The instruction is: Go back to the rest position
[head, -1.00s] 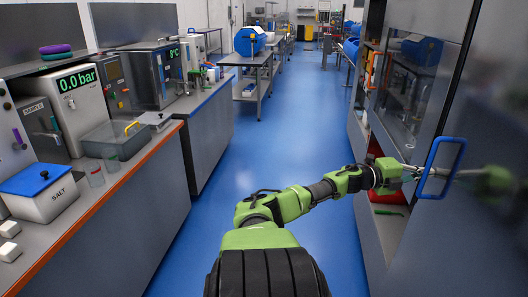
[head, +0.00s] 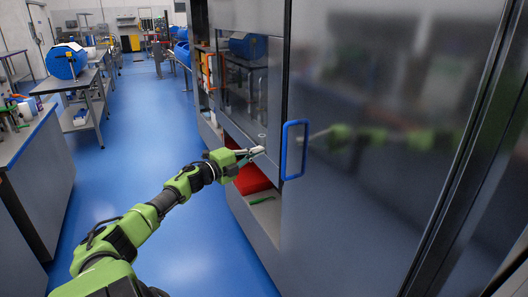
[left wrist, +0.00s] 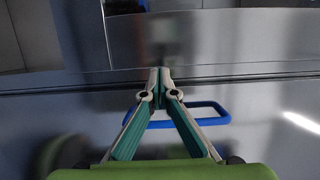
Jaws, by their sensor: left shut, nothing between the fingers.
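My left gripper (head: 252,153) reaches in from the lower left in the head view. It is shut and empty, its fingertips just left of the blue door handle (head: 284,152) on the reflective cabinet door (head: 370,210). In the left wrist view the closed fingers (left wrist: 160,75) point at the grey door face, and the blue handle (left wrist: 215,120) shows behind and around them. I cannot tell whether the fingers touch the door or handle. My right gripper is not in view.
An open cabinet bay with a red bin (head: 251,180) lies below my gripper. An orange handle (head: 207,72) is farther along. The blue floor (head: 190,240) is clear down the aisle. A grey counter (head: 38,180) stands at left, a cart with a blue drum (head: 67,63) beyond.

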